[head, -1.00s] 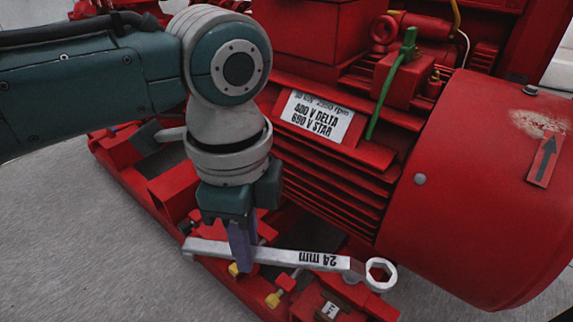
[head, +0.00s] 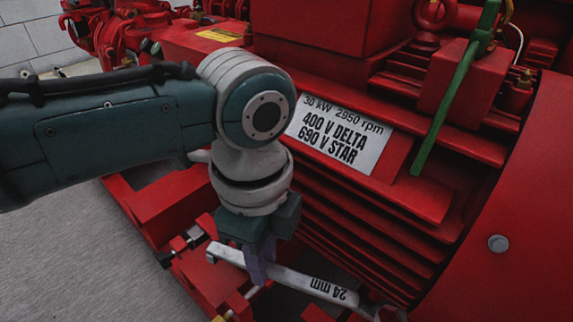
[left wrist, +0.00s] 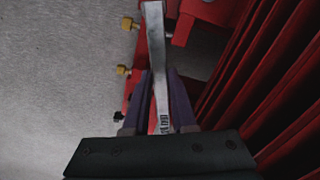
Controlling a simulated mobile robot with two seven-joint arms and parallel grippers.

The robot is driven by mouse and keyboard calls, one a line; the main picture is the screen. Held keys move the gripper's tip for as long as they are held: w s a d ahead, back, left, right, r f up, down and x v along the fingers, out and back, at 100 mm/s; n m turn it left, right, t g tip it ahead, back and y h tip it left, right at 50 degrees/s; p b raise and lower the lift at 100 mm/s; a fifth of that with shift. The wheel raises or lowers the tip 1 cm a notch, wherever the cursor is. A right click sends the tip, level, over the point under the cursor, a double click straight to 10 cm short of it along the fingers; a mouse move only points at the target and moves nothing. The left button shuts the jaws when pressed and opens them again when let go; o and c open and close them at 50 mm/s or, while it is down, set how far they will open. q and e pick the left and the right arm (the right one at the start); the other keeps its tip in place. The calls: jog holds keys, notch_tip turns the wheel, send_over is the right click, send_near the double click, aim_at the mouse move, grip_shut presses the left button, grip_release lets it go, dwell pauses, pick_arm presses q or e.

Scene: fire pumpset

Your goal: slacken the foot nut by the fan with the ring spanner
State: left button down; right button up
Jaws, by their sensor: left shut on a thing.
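My left gripper (head: 259,268) is shut on the ring spanner (head: 300,282), a long grey bar marked 24 mm. In the left wrist view the gripper (left wrist: 161,95) has its two purple fingers either side of the spanner's shank (left wrist: 156,50). The spanner lies alongside the finned motor (head: 350,225), its ring end toward the fan cowl (head: 520,240). The ring end is mostly cut off at the bottom edge of the head view and does not show in the wrist view. I cannot make out the foot nut or whether the ring is on it. My right gripper is not in view.
The red base frame (head: 170,200) runs below the motor. Brass-coloured bolts (left wrist: 123,70) stand along it in the wrist view. Grey floor (head: 90,260) is free at the left.

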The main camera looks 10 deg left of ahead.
pick_arm(q)
jog(key=f+b, duration=0.3)
jog(key=shift+s+f, duration=0.25)
jog(key=shift+s, duration=0.05)
jog(key=shift+w+f+b, duration=0.1)
jog(key=shift+f+b, duration=0.4)
jog(key=shift+f, duration=0.3)
jog(key=shift+f+b, duration=0.95)
jog(key=shift+f, duration=0.45)
jog(key=shift+r, duration=0.1)
dwell(0.3)
